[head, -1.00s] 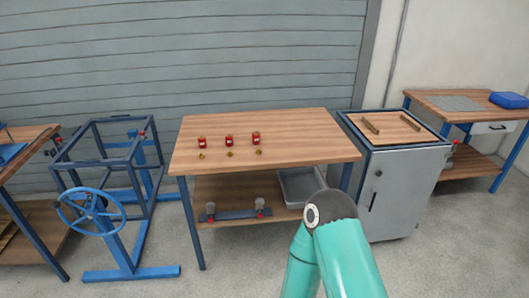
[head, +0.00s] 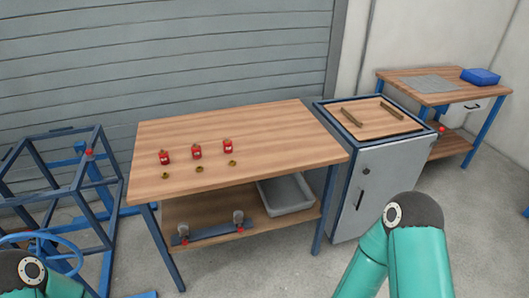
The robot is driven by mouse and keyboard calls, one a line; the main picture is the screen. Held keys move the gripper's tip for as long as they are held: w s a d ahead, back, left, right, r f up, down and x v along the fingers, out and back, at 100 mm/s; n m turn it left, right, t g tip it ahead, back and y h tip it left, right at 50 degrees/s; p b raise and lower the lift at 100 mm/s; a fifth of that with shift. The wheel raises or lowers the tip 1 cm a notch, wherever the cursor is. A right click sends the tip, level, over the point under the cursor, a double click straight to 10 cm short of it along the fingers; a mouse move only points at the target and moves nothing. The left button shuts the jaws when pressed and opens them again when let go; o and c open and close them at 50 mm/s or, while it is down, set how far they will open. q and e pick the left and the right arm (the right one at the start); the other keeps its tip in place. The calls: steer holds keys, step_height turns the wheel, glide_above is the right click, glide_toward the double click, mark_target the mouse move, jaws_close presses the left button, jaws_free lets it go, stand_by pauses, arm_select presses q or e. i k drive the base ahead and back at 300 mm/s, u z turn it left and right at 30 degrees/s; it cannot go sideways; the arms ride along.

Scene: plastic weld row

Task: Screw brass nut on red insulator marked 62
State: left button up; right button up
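Three red insulators stand upright in a row on the wooden workbench (head: 265,137): a left one (head: 164,158), a middle one (head: 197,152) and a right one (head: 228,147). Their markings are too small to read, so I cannot tell which is 62. A brass nut lies on the bench in front of each: left nut (head: 165,176), middle nut (head: 199,169), right nut (head: 232,163). Teal links of my two arms show at the lower left and lower right, well short of the bench. Neither gripper is in view.
A grey bin (head: 286,195) and a bar with two clamps (head: 212,234) are on the lower shelf. A blue frame (head: 60,165) with a handwheel stands left. A grey cabinet (head: 378,185) adjoins the bench on the right. Most of the benchtop is clear.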

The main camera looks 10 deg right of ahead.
mark_target(227, 143)
steer(key=u, duration=0.05)
steer(key=i, duration=1)
steer(key=u, duration=0.6)
